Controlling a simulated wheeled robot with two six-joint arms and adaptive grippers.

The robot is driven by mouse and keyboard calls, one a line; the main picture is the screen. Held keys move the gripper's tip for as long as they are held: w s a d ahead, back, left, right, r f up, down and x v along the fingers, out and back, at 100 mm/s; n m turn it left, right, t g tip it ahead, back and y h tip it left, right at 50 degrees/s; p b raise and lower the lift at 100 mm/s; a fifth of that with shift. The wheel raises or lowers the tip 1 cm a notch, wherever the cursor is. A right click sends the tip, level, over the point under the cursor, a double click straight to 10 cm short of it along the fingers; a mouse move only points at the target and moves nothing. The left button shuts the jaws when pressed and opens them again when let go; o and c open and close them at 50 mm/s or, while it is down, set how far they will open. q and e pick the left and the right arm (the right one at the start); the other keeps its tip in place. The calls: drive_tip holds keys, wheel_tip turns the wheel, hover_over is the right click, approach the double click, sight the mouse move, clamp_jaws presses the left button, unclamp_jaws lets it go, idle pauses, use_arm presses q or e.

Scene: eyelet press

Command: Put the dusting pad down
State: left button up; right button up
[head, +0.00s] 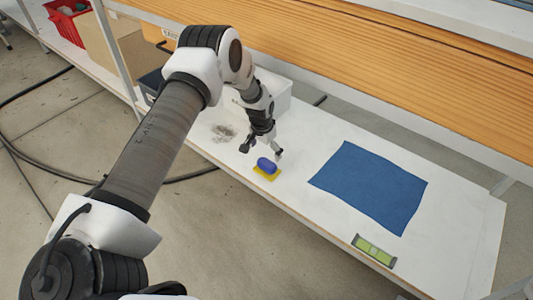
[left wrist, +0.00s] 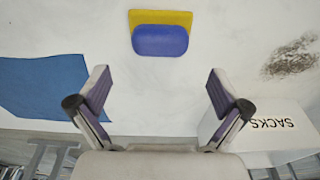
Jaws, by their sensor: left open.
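The dusting pad, a blue grip on a yellow base, lies flat on the white shelf. It shows in the head view (head: 267,167) and in the left wrist view (left wrist: 160,37). My left gripper (head: 262,151) is open and empty just above and behind the pad. In the left wrist view its two fingers (left wrist: 160,88) are wide apart, with bare shelf between them and the pad beyond the tips, not touched. My right gripper is not in view.
A blue cloth (head: 370,187) lies right of the pad. A green-and-white level-like item (head: 374,251) lies near the front edge. A dark dust smudge (head: 223,132) marks the shelf at left. A white bin (left wrist: 262,130) labelled SACKS stands behind. Shelf between pad and cloth is clear.

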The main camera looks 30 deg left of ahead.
use_arm(q)
drive_tip(key=shift+s+d+r, duration=0.2)
drive_tip(key=shift+s+r, duration=0.05)
drive_tip(key=shift+s, duration=0.1)
drive_tip(key=s+d+f, duration=0.3)
drive_tip(key=s+d, duration=0.1)
drive_tip(key=s, duration=0.4)
drive_tip(key=s+d+f+g, duration=0.1)
drive_tip(key=s+d+f, duration=0.25)
drive_tip(key=s, duration=0.35)
drive_tip(key=s+d+f, duration=0.2)
drive_tip(key=s+d, duration=0.2)
drive_tip(key=s, duration=0.4)
drive_tip(key=s+d+r+n, duration=0.1)
drive_tip(key=s+d+r, duration=0.1)
drive_tip(key=s, duration=1.1)
drive_tip(key=shift+d+r, duration=0.15)
drive_tip(key=shift+r, duration=0.5)
